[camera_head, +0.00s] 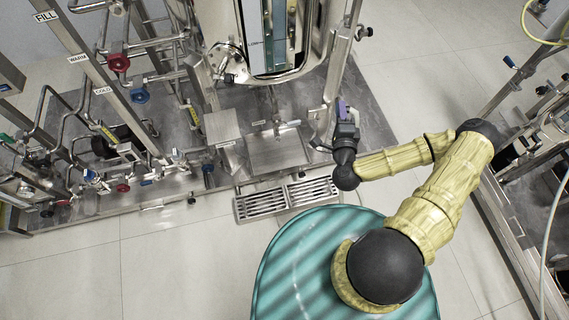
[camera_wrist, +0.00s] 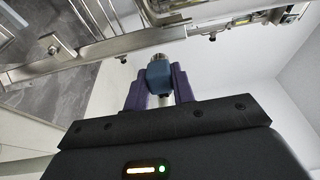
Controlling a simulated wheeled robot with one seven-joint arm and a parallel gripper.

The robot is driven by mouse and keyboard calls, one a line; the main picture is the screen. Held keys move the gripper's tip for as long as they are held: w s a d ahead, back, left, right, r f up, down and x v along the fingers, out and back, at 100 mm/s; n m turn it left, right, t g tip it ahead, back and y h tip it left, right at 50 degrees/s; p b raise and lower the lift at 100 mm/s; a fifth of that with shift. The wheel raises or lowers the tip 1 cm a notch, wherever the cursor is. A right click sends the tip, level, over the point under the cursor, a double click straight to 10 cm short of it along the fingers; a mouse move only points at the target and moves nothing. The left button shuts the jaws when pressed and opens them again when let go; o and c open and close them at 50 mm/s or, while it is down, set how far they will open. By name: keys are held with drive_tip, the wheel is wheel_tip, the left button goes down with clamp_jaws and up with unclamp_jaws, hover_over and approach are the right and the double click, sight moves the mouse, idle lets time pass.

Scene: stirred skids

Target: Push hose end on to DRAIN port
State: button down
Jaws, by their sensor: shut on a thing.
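My gripper (camera_head: 343,108) is beside the right upright of the steel vessel's frame in the head view. In the wrist view its purple fingers (camera_wrist: 160,76) are shut on a blue hose end (camera_wrist: 158,74) with a metal ring at its tip. A pale piece of hose shows behind it, between the fingers. The tip points up toward a steel rail, with a visible gap in the picture. The hose end is too small to make out in the head view. I cannot make out a DRAIN label or pick out that port in either view.
The steel vessel (camera_head: 268,40) stands on a grey skid floor. Pipes with red (camera_head: 118,63) and blue (camera_head: 140,95) handwheels fill the left, near FILL, WARM and COLD labels. A floor grate (camera_head: 285,199) lies at the front. A steel rail (camera_wrist: 100,50) crosses above the hose end.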

drive_tip(key=w+a+f+n+y+b, duration=0.1)
drive_tip(key=a+f+b, duration=0.4)
drive_tip(key=f+b, duration=0.7)
drive_tip(key=w+a+f+n+y+b, duration=0.1)
drive_tip(key=a+f+b, duration=0.4)
drive_tip(key=f+b, duration=0.7)
drive_tip(key=w+a+f+n+y+b, duration=0.1)
drive_tip(key=a+f+y+b, duration=0.2)
drive_tip(key=f+b, duration=1)
drive_tip(key=a+f, duration=0.3)
drive_tip(key=f, duration=0.1)
drive_tip(key=shift+f+g, duration=0.3)
drive_tip(key=shift+f, duration=0.05)
drive_tip(key=shift+w, duration=0.1)
drive_tip(key=shift+w, duration=0.1)
drive_tip(key=b+x, duration=0.2)
drive_tip(key=x, duration=0.4)
drive_tip(key=shift+w+a+b, duration=0.15)
drive_tip(key=shift+w+b, duration=0.1)
drive_tip(key=shift+b, duration=0.1)
drive_tip(key=shift+x, duration=0.8)
